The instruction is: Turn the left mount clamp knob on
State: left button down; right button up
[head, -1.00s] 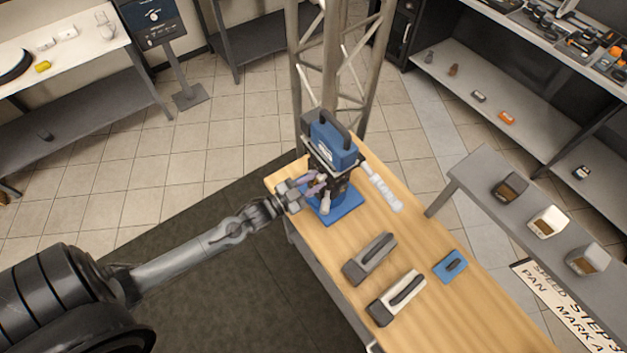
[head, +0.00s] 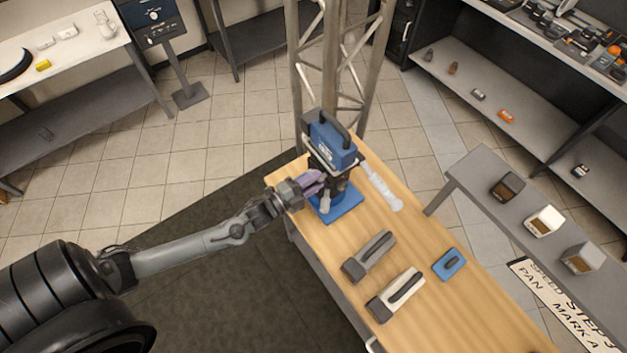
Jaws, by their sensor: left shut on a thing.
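The blue device (head: 332,140) with a black top handle stands on a blue base plate (head: 345,205) at the far left end of the wooden table. My left gripper (head: 312,184) reaches in from the left and is at the lower left side of the device. Its purple-grey fingers are shut on a small part there, likely the left mount clamp knob. The fingers hide that part, so I cannot tell how far it is turned. A pale grip (head: 325,205) sticks out just below the fingers. My right gripper is not in view.
A metal truss (head: 300,60) rises behind the device. A grey bench (head: 470,180) stands at the right.

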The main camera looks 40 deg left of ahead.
pick_arm(q)
jog(key=shift+m, duration=0.4)
jog(key=c, duration=0.9)
grip_release()
jog(key=shift+o, duration=0.2)
jog(key=b+v, duration=0.1)
jog(key=v, duration=0.9)
jog(key=shift+s, duration=0.4)
